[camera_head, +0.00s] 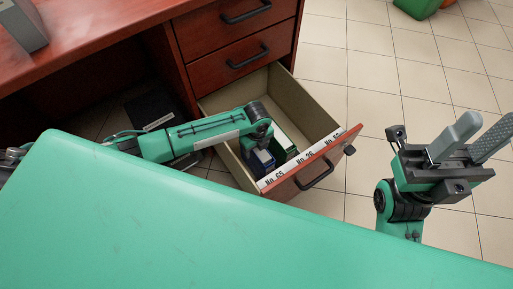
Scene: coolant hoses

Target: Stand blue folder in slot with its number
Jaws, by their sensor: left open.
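The blue folder (262,162) is in the open drawer, at its left end behind the label "No. 65" (274,179). It looks upright, but my wrist hides part of it. Other labels on the drawer front read "No. 26" (305,157) and a "No. 5" with an unclear last digit (332,137). My left arm reaches in from the left, and its gripper (257,146) points down over the drawer beside the blue folder. It is open; its fingertips are mostly hidden. My right gripper (474,140) is at the right, fingers apart and empty, away from the drawer.
Shut drawers (238,50) are above. A black item with a white label (151,112) lies under the desk (110,45).

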